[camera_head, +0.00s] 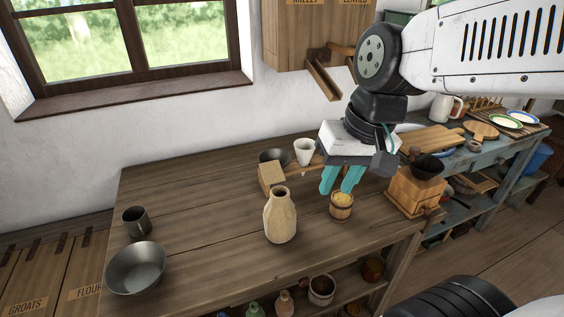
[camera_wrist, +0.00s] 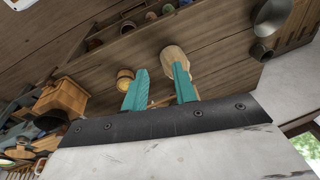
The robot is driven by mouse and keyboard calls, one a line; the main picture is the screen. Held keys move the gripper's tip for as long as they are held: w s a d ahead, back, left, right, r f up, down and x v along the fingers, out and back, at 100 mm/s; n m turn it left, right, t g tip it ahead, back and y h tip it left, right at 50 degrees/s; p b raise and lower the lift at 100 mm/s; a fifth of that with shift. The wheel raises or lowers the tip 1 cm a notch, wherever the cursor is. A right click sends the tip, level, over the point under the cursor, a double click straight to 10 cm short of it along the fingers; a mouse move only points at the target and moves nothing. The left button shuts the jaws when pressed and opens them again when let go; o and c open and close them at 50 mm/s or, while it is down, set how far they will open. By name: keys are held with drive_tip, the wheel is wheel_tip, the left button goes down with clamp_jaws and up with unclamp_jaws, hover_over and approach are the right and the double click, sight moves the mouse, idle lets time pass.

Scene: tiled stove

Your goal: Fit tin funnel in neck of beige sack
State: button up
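The beige sack (camera_head: 281,220) stands upright on the wooden table, with a narrow open neck at its top. It also shows in the wrist view (camera_wrist: 174,56), just beyond one fingertip. Nothing sits in its neck. My gripper (camera_head: 341,186) is open and empty above the table, behind and right of the sack. In the wrist view its teal fingers (camera_wrist: 158,80) are apart.
A small wooden tub (camera_head: 341,207) with yellow contents stands below my gripper. A wooden mill (camera_head: 414,190) is to the right. A metal bowl (camera_head: 136,269) and mug (camera_head: 137,221) are left; the table between is clear.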

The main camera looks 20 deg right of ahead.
drive_tip(key=w+f+m+t+y, duration=0.1)
drive_tip(key=w+f+m, duration=0.15)
drive_tip(key=w, duration=0.45)
drive_tip(key=w+f+m+t+y, duration=0.1)
drive_tip(key=w+m, duration=0.2)
drive_tip(key=w, duration=0.4)
drive_tip(key=m+t+h, duration=0.1)
drive_tip(key=m+t, duration=0.1)
drive_tip(key=m, duration=0.5)
approach(286, 164)
drive_tip(key=d+x, duration=0.1)
drive_tip(key=x, duration=0.3)
drive_tip(key=shift+n, duration=0.25)
drive_tip(key=shift+a+x, duration=0.2)
drive_tip(key=shift+x, duration=0.9)
drive_tip(key=shift+a+x, duration=0.2)
drive_tip(key=shift+x, duration=0.85)
drive_tip(key=shift+a+x, duration=0.2)
drive_tip(key=shift+x, duration=0.9)
drive_tip(key=shift+r, duration=0.15)
clamp_jaws()
